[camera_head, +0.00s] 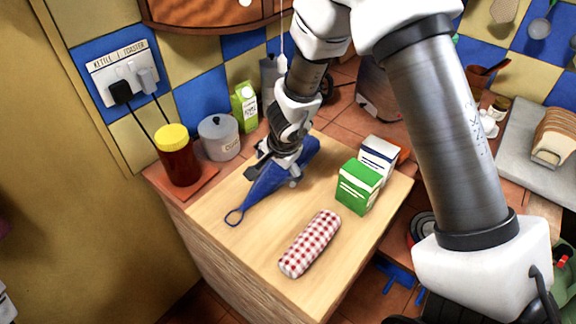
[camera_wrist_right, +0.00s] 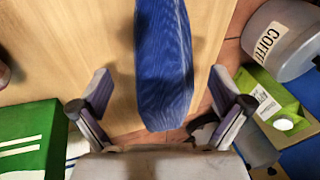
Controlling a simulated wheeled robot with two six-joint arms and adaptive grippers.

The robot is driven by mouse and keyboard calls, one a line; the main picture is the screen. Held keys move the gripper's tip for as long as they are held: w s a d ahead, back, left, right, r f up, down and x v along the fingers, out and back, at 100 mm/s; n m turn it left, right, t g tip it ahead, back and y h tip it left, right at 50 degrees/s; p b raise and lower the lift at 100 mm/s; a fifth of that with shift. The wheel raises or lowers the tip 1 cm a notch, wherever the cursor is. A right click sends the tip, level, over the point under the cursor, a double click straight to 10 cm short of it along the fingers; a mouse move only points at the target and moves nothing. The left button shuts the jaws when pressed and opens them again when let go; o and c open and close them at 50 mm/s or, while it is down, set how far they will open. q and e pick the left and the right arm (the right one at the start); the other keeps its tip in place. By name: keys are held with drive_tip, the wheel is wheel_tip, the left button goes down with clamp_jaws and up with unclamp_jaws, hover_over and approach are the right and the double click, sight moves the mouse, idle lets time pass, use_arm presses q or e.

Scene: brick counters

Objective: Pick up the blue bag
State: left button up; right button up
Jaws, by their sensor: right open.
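The blue bag (camera_head: 266,183) lies on the light wooden board, long and narrow, with a thin loop at its near left end. My right gripper (camera_head: 278,172) is over the middle of the bag, pointing down, and hides part of it. In the right wrist view the blue bag (camera_wrist_right: 163,60) runs between the two spread fingers of my right gripper (camera_wrist_right: 160,84), with a gap on both sides. The fingers are open and do not appear to touch it. My left gripper is not in view.
A red checked pouch (camera_head: 310,243), a green box (camera_head: 359,187) and a white-and-blue box (camera_head: 378,158) stand or lie right of the bag. Behind it are a yellow-lidded jar (camera_head: 176,157), a grey canister (camera_head: 218,138) and a green carton (camera_head: 244,107). The board's front left is clear.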

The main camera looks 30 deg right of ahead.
sight(274, 173)
drive_tip(key=b+x, duration=0.1)
drive_tip(key=x, duration=0.3)
drive_tip(key=shift+a+r, duration=0.1)
drive_tip(key=shift+w, duration=0.25)
drive_tip(key=shift+c, duration=0.4)
drive_tip(key=shift+s+r, duration=0.1)
drive_tip(key=shift+s, duration=0.1)
drive_tip(key=c, duration=1.1)
